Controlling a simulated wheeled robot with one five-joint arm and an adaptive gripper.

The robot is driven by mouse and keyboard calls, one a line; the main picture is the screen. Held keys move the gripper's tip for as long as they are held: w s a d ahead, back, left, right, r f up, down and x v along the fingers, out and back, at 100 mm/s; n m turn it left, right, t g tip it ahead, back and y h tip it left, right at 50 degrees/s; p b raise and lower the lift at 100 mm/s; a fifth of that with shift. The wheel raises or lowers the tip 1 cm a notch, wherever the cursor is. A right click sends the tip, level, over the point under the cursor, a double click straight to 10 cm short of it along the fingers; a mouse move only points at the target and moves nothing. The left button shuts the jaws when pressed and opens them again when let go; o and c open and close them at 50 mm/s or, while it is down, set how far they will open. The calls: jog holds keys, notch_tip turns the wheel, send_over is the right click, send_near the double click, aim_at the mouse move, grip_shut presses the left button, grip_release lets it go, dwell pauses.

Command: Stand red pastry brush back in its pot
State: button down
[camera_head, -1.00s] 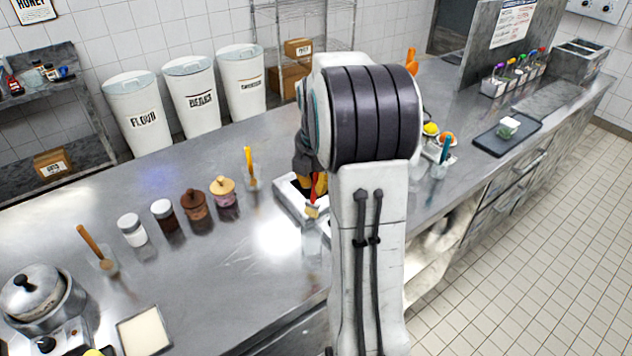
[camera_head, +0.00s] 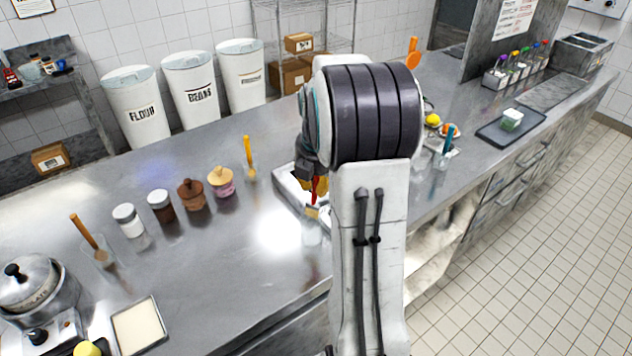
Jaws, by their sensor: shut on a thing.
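My gripper (camera_head: 317,187), with yellow-orange fingers, is partly hidden behind my arm. It is shut on the red pastry brush (camera_head: 315,193), which hangs with its pale bristles (camera_head: 312,212) down. A clear glass pot (camera_head: 311,234) stands on the steel counter just below the bristles in the picture. The pot looks empty. The brush tip appears above or near its rim; I cannot tell whether it is inside.
A white-edged tray (camera_head: 287,193) lies behind the brush. Pots with a yellow brush (camera_head: 248,152) and a wooden-handled brush (camera_head: 84,231) stand left, with several jars between. A teal brush (camera_head: 447,141) stands right of my arm.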

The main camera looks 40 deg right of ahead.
aim_at(316, 206)
jog(key=shift+s+a+b+x, duration=0.15)
jog(key=shift+s+b+x, duration=0.05)
jog(key=shift+b+x, duration=0.9)
jog(key=shift+s+a+b+x, duration=0.1)
jog(key=shift+s+b+x, duration=0.1)
jog(key=shift+b+x, duration=0.9)
jog(key=shift+s+a+b+x, duration=0.2)
jog(key=shift+b+x, duration=0.55)
jog(key=shift+x, duration=0.65)
jog(key=shift+d+f, duration=0.1)
jog(key=shift+f, duration=0.05)
jog(key=c, duration=1.2)
grip_release()
jog(key=shift+c, duration=0.2)
jog(key=v, duration=1.2)
jog(key=shift+s, duration=0.1)
